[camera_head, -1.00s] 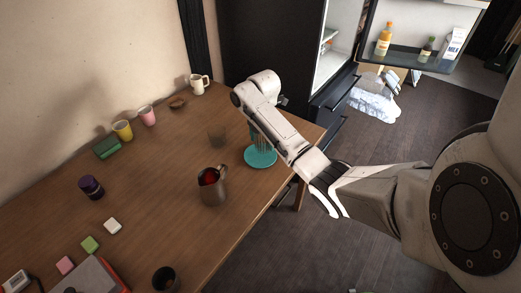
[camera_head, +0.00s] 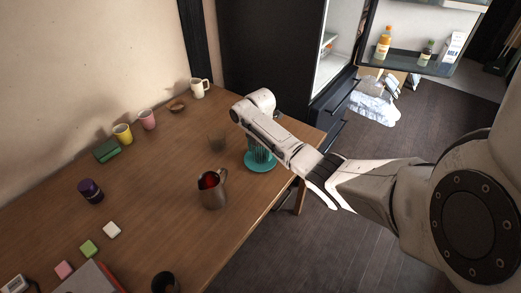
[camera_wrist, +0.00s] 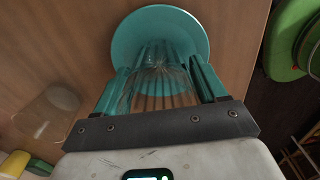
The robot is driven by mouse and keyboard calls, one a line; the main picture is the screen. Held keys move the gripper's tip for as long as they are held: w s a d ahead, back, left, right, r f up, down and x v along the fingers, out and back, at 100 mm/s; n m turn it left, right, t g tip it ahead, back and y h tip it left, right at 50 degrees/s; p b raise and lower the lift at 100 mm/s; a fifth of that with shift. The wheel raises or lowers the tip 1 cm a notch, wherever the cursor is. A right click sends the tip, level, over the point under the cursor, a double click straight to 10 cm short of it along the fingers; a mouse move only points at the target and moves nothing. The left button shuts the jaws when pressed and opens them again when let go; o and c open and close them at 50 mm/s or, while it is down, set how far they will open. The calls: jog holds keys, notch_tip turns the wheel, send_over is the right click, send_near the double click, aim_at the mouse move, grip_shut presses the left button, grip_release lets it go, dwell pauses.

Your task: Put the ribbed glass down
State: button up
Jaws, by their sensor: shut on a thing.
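The ribbed glass (camera_wrist: 158,88) is clear with vertical ribs and sits between the two teal fingers of my gripper (camera_wrist: 162,85) in the wrist view. My gripper is shut on it. A round teal disc (camera_wrist: 160,20) lies on the table beyond the glass in that view. In the head view the disc (camera_head: 260,167) is near the table's right edge, and my gripper is over it, partly hidden by my arm. I cannot tell whether the glass's base touches the disc.
A clear glass (camera_head: 217,142) stands left of the disc, and a metal mug (camera_head: 212,190) stands in front. Cups, a sponge (camera_head: 107,151) and a purple-lidded jar (camera_head: 90,190) are further left. An open fridge (camera_head: 345,50) stands behind the table (camera_head: 150,225).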

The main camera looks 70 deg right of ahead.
jog(key=o, duration=1.2)
jog(key=shift+f, duration=0.15)
jog(key=shift+c, duration=0.2)
notch_tip(320, 180, up, 12)
jog(key=shift+r, duration=0.2)
